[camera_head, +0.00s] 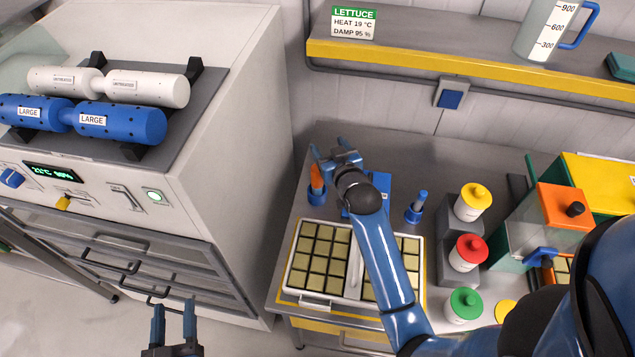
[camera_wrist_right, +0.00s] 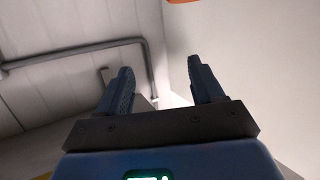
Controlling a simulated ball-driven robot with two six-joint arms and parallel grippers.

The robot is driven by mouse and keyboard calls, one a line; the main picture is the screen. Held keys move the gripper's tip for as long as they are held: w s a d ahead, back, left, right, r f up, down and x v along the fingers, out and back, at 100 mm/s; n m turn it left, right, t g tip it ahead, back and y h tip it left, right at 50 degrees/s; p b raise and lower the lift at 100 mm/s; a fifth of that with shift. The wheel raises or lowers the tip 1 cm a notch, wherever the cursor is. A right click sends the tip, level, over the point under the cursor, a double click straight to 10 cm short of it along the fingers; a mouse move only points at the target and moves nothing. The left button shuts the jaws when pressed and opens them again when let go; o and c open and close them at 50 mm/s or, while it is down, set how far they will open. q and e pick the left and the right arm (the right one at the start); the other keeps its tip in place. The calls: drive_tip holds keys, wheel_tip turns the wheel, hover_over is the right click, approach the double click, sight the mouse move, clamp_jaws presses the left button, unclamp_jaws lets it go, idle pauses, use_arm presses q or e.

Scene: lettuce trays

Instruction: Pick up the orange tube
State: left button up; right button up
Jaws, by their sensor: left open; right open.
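The orange tube (camera_head: 316,177) stands upright in a small blue holder (camera_head: 316,197) at the back left of the grey bench. My right gripper (camera_head: 327,151) is open, just behind and to the right of the tube's top in the head view. It does not appear closed around the tube. In the right wrist view its two fingers (camera_wrist_right: 160,80) are apart with nothing between them. An orange sliver (camera_wrist_right: 183,2) shows at that view's top edge; I cannot tell if it is the tube. My left gripper (camera_head: 173,318) is open and empty, low over the floor.
A seedling tray (camera_head: 291,270) lies in front of the tube, partly hidden by my right arm. A blue tube stand (camera_head: 414,213), lidded jars (camera_head: 468,252) and an orange-topped box (camera_head: 567,207) are to the right. A large white cabinet (camera_head: 235,110) rises at left.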

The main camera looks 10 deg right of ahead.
sight(317, 176)
drive_tip(key=a+g, duration=0.1)
drive_tip(key=g, duration=0.3)
drive_tip(key=a+n+g+p, duration=0.1)
drive_tip(key=g, duration=0.3)
drive_tip(key=w+a+n+g+h, duration=0.1)
drive_tip(key=g, duration=0.3)
drive_tip(key=shift+w+f+g, duration=0.1)
drive_tip(key=shift+g, duration=0.2)
drive_tip(key=shift+s+d+g, duration=0.1)
drive_tip(key=shift+s+g, duration=0.4)
drive_tip(key=shift+s, duration=0.05)
drive_tip(key=shift+s+f, duration=0.15)
drive_tip(key=shift+f, duration=0.1)
wheel_tip(317, 176, down, 2)
drive_tip(key=shift+f+b, duration=0.1)
drive_tip(key=shift+b, duration=0.55)
drive_tip(key=shift+f+p, duration=0.35)
drive_tip(key=shift+p, duration=0.05)
drive_tip(key=shift+w+f, duration=0.25)
drive_tip(key=shift+f, duration=0.6)
drive_tip(key=shift+s+f+p, duration=0.1)
drive_tip(key=shift+f+p, duration=0.4)
drive_tip(key=shift+f, duration=0.05)
drive_tip(key=shift+a+f+p, duration=0.2)
drive_tip(key=shift+f+p, duration=0.3)
drive_tip(key=shift+f, duration=1.55)
